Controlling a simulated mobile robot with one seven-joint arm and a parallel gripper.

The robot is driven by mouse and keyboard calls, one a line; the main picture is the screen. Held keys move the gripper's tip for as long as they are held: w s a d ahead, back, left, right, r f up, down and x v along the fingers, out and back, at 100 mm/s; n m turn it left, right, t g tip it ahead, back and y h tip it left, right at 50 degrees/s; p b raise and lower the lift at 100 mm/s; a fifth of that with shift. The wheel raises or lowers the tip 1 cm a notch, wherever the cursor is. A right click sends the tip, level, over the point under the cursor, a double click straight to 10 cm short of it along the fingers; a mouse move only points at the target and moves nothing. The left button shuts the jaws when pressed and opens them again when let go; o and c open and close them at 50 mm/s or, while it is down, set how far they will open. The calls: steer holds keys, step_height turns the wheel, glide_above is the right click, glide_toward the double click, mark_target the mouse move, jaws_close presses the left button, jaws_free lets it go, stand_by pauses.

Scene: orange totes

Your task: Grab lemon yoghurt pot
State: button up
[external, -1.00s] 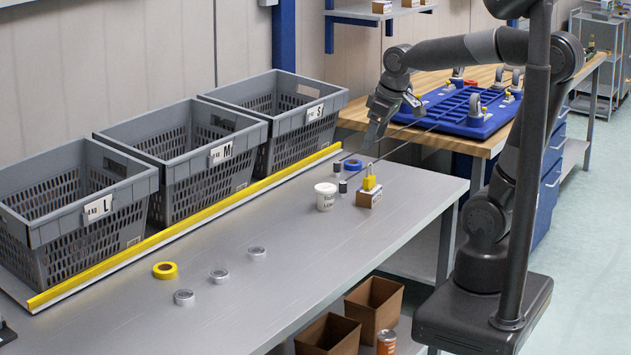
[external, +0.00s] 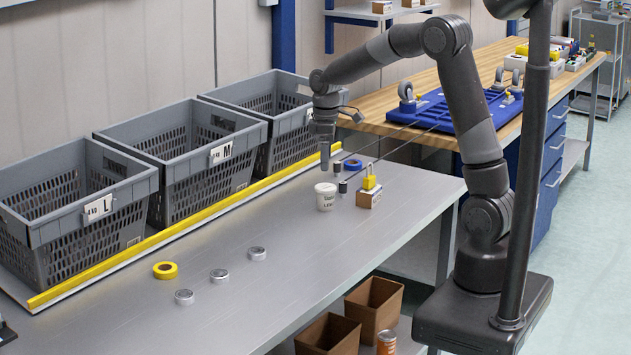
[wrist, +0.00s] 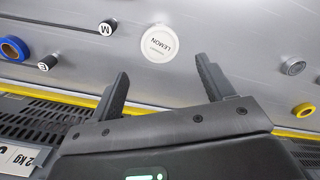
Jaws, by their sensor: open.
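The lemon yoghurt pot (external: 325,197) is a small white tub with a lid, standing upright on the grey metal table. In the wrist view its round white lid (wrist: 159,44) reads LEMON and lies just beyond and between the fingertips. My gripper (external: 325,162) points down above the pot in the external view, apart from it. In the wrist view my gripper (wrist: 160,66) has its two dark fingers spread with nothing between them.
A blue tape roll (external: 353,164) lies behind. Grey crates (external: 182,150) line the back behind a yellow rail (external: 190,227).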

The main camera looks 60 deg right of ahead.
mark_target(326, 186)
step_height(326, 186, down, 10)
steer(key=shift+r, duration=0.15)
stand_by(0.3)
steer(key=c, duration=1)
steer(key=shift+o, duration=0.2)
